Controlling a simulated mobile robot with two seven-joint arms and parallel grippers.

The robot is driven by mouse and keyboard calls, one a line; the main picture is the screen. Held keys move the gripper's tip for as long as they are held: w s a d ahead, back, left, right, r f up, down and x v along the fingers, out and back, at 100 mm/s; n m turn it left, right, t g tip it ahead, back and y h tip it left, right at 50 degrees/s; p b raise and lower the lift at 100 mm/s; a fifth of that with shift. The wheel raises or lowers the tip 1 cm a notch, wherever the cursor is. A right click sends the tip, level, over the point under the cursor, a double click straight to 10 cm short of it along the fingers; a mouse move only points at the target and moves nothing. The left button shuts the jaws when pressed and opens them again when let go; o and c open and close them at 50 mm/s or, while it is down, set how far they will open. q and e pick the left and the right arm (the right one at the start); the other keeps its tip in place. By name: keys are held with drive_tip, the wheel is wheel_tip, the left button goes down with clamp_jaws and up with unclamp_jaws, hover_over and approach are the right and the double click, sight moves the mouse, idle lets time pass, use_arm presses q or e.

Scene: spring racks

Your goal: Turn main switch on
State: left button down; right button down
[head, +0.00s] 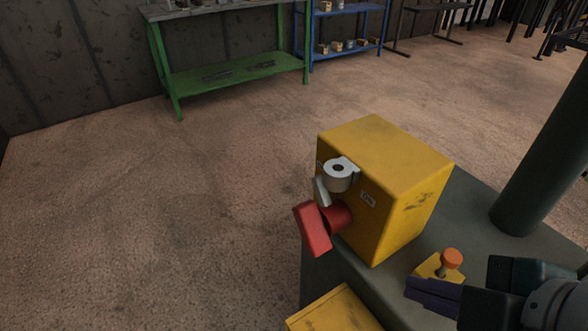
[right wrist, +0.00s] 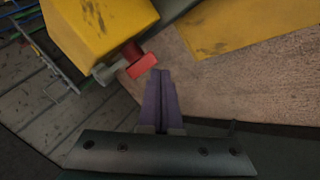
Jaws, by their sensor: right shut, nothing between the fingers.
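The main switch is a red rotary handle (head: 314,229) on the side of a yellow box (head: 385,180). Its red grip sits tilted on a short red shaft. A grey metal ring tab (head: 341,172) is above the handle, and a small label is beside it. My right gripper (head: 412,284) has purple fingers, shut and empty, to the right of the box at the lower right. In the right wrist view the red handle (right wrist: 141,66) shows just beyond the shut fingertips (right wrist: 158,72); contact cannot be told. My left gripper is not in view.
The box stands on a dark grey-green table (head: 470,215). An orange button (head: 451,258) on a yellow base is close to my right fingers. Another yellow surface (head: 335,312) is at the bottom. A dark green post (head: 545,150) rises at right. Green and blue racks stand at the back; floor is open at left.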

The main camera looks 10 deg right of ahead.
wheel_tip(320, 180, down, 3)
drive_tip(key=w+n+t+y+b, duration=0.1)
drive_tip(key=w+n+y+b, duration=0.1)
drive_tip(key=n, duration=0.5)
drive_tip(key=n+b, duration=0.2)
drive_tip(key=b, duration=0.2)
approach(321, 255)
drive_tip(key=shift+t, duration=0.3)
drive_tip(key=x, duration=0.6)
drive_tip(key=shift+w+a+f, duration=0.1)
drive_tip(key=shift+w+f, duration=0.05)
drive_tip(key=shift+f, duration=0.3)
